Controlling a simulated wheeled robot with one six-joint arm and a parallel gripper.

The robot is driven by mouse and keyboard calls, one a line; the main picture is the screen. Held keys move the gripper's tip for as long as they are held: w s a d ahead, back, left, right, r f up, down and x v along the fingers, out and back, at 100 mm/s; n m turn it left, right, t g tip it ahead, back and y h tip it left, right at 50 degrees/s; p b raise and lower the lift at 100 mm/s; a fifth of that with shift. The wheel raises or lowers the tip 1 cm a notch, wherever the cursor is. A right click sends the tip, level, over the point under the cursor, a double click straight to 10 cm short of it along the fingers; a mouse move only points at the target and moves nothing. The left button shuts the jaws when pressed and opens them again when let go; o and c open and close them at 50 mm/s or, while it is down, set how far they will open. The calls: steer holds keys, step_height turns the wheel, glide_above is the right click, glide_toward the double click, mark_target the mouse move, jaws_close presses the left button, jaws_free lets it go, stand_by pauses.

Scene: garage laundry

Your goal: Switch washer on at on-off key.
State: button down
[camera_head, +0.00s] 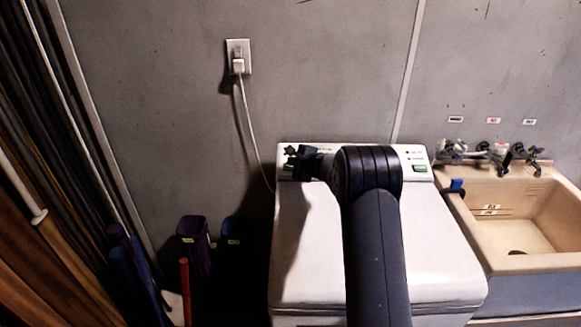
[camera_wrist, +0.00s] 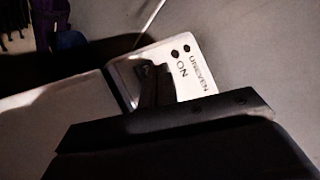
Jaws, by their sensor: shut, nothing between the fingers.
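The white washer (camera_head: 315,245) stands against the grey wall with its lid down. Its control panel (camera_head: 327,150) runs along the back edge. A green key (camera_head: 420,169) shows at the panel's right end, beside small dark marks; its label is unreadable. My gripper (camera_head: 292,162) is shut and empty at the panel's left end. In the wrist view, its fingertips (camera_wrist: 152,82) are in front of the panel (camera_wrist: 190,68), beside two dark dots and the words "ON" and "UNEVEN". The fingers hide part of the panel there. I cannot tell whether they touch it.
A beige sink (camera_head: 500,220) with taps stands right of the washer. A white cord runs from the wall outlet (camera_head: 238,58) down behind the washer. Dark containers (camera_head: 194,240) and poles stand at the left. My arm crosses above the lid and hides the panel's middle.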

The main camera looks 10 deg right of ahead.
steer(key=shift+w+f+b, duration=0.15)
steer(key=shift+f+b, duration=0.25)
steer(key=shift+b, duration=0.1)
steer(key=shift+w+d+f+b, duration=0.1)
steer(key=shift+w+f+b, duration=0.05)
steer(key=shift+f+b, duration=0.45)
stand_by(1.2)
steer(key=shift+r, duration=0.1)
steer(key=shift+s+r, duration=0.3)
steer(key=shift+r, duration=0.4)
steer(key=shift+r, duration=0.1)
steer(key=shift+s+a+r+p, duration=0.1)
steer(key=shift+s+r+p, duration=0.2)
steer(key=shift+r, duration=0.45)
steer(key=shift+s+a+r+p, duration=0.1)
steer(key=shift+s+r+p, duration=0.25)
steer(key=shift+r, duration=0.45)
steer(key=shift+s+a+r+p, duration=0.1)
steer(key=shift+s+r+p, duration=0.2)
steer(key=shift+r, duration=0.45)
